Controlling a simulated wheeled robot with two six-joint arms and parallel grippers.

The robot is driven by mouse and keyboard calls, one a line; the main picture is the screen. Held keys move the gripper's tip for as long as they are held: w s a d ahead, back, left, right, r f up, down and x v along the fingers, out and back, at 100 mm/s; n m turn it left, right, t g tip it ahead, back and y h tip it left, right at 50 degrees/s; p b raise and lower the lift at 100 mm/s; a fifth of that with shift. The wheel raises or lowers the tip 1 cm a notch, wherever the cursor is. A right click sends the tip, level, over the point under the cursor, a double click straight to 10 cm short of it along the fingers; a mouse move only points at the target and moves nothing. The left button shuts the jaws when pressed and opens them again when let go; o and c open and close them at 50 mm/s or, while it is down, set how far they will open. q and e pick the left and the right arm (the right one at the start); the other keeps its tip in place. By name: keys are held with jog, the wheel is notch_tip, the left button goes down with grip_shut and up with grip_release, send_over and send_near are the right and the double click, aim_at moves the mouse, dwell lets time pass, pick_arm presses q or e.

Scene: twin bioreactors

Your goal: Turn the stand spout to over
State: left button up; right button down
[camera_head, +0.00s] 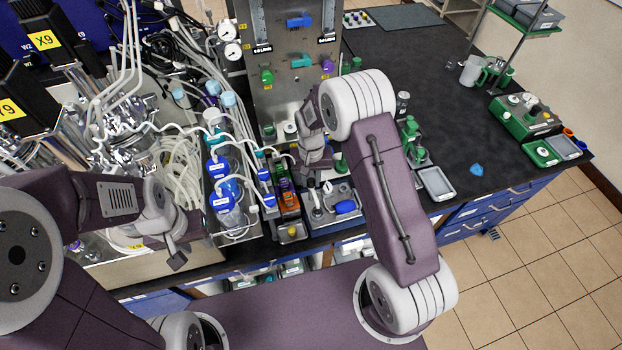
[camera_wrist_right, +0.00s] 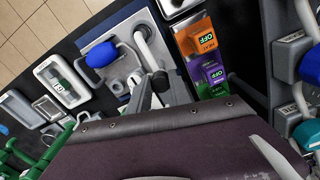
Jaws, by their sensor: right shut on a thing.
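The stand spout, a pale curved tube, shows in the right wrist view (camera_wrist_right: 149,48) and at the bench's front edge in the head view (camera_head: 315,199). It rises from a grey tray-like stand (camera_wrist_right: 118,35) beside a blue bulb (camera_wrist_right: 100,55). My right gripper (camera_wrist_right: 150,88) reaches down over the stand, its fingers closed at the spout's end; the exact contact is partly hidden. In the head view, the right gripper (camera_head: 318,180) is small and partly covered by its own wrist. My left gripper (camera_head: 177,257) hangs over the bench's front edge at the left, away from the stand; its fingers are unclear.
Orange (camera_wrist_right: 200,38) and purple (camera_wrist_right: 207,72) switch blocks stand close beside the stand. Blue-capped bottles (camera_head: 222,200) and tubing crowd the left. A steel panel (camera_head: 290,70) rises behind. A grey tray (camera_head: 436,183) lies to the right; the bench beyond is mostly clear.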

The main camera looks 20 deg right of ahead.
jog(key=c, duration=1.2)
grip_release()
jog(key=shift+r, duration=0.1)
notch_tip(320, 180, up, 9)
jog(key=shift+b, duration=0.9)
